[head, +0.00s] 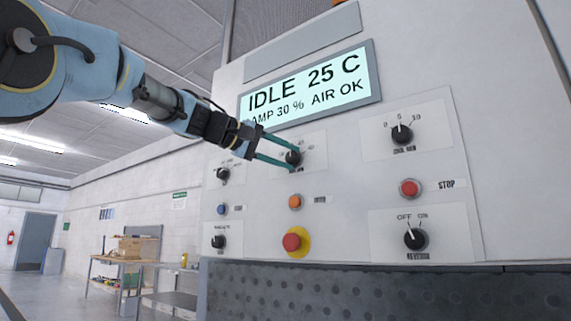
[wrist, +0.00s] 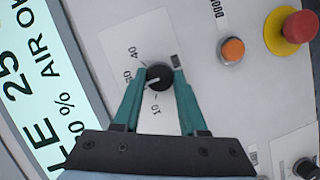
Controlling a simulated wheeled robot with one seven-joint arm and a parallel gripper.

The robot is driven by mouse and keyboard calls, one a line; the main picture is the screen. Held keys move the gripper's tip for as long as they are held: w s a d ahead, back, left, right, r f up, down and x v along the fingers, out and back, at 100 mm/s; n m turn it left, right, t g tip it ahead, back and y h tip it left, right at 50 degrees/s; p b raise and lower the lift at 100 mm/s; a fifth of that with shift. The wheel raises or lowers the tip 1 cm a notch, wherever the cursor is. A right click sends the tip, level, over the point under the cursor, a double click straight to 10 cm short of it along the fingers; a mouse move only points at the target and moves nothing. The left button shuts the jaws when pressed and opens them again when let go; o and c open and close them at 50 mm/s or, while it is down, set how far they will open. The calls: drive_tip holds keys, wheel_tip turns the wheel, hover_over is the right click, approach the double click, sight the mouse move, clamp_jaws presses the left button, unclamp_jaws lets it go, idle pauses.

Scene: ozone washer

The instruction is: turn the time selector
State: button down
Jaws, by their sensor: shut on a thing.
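A black knob (head: 293,158) with a number scale is on the upper middle plate of the white control panel, below the display. Its label is too small to read, so I cannot confirm that it is the time selector. My gripper (head: 297,160) has its two teal fingers shut on this knob. In the wrist view the knob (wrist: 159,76) sits between the fingertips of my gripper (wrist: 158,80), and its white pointer line points left. Numbers including 10 and 40 are printed around it.
The display (head: 310,88) reads IDLE 25 C, AMP 30 %, AIR OK. An orange button (head: 295,202) and a red mushroom button (head: 292,241) on yellow are below. Other black knobs (head: 402,134) and a red stop button (head: 410,188) are to the right.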

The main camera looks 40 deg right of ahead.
drive_tip(key=shift+f+n+g+h+b, duration=0.15)
drive_tip(key=shift+n+g+h+b, duration=0.3)
drive_tip(key=shift+n+b, duration=0.8)
drive_tip(key=shift+n, duration=0.35)
drive_tip(key=shift+c, duration=2.2)
unclamp_jaws()
drive_tip(key=shift+a, duration=0.1)
drive_tip(key=w+a+b, duration=0.1)
drive_tip(key=a+b, duration=0.1)
drive_tip(key=a, duration=0.8)
drive_tip(key=shift+w+a+r, duration=0.25)
drive_tip(key=shift+a, duration=0.05)
